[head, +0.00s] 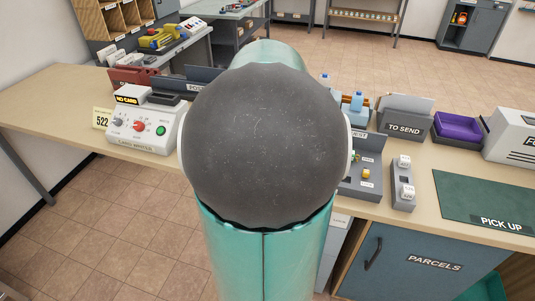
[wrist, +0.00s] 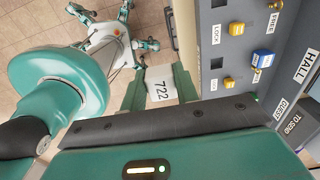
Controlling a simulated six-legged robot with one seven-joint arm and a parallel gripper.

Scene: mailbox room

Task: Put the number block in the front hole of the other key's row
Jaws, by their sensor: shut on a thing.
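In the wrist view my gripper (wrist: 159,88) is shut on a white number block (wrist: 159,82) reading 722, held between its green fingers. The block is beside the left edge of a grey panel (wrist: 205,40), apart from it as far as I can tell. The panel has small dark square holes (wrist: 216,63), a yellow piece (wrist: 236,28), another yellow piece (wrist: 230,82) and a blue piece (wrist: 262,58). Labels include LOCK, HALL and GUEST. In the head view my arm hides my gripper, the block and part of the panel (head: 372,165).
A narrow grey rack (head: 402,198) with white number blocks stands right of the panel. A TO SEND box (head: 405,120), a purple tray (head: 458,127) and a green PICK UP mat (head: 485,195) lie further right. A card writer (head: 140,125) stands at left.

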